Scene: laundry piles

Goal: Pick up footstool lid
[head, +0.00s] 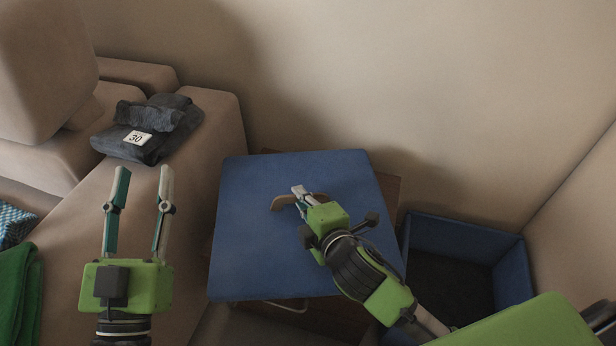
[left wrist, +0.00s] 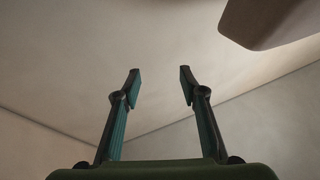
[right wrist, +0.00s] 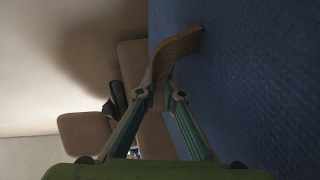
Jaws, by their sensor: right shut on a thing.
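The footstool lid (head: 250,245) is a flat blue square with a brown handle (head: 281,202) near its middle. In the head view it lies over a brown wooden piece of furniture, beside an open blue box. My right gripper (head: 300,196) is at the handle and shut on it. In the right wrist view the handle (right wrist: 176,50) stands between the fingertips, and the blue lid surface (right wrist: 260,70) fills the right side. My left gripper (head: 140,180) is open and empty, to the left of the lid in front of the sofa; it also shows open in the left wrist view (left wrist: 160,78).
The open blue footstool box (head: 465,235) stands at the right by the wall. A dark folded garment with a tag reading 30 (head: 148,128) lies on the beige sofa (head: 215,115). Green cloth (head: 20,290) lies at the far left. A metal handle (head: 287,306) shows below the lid.

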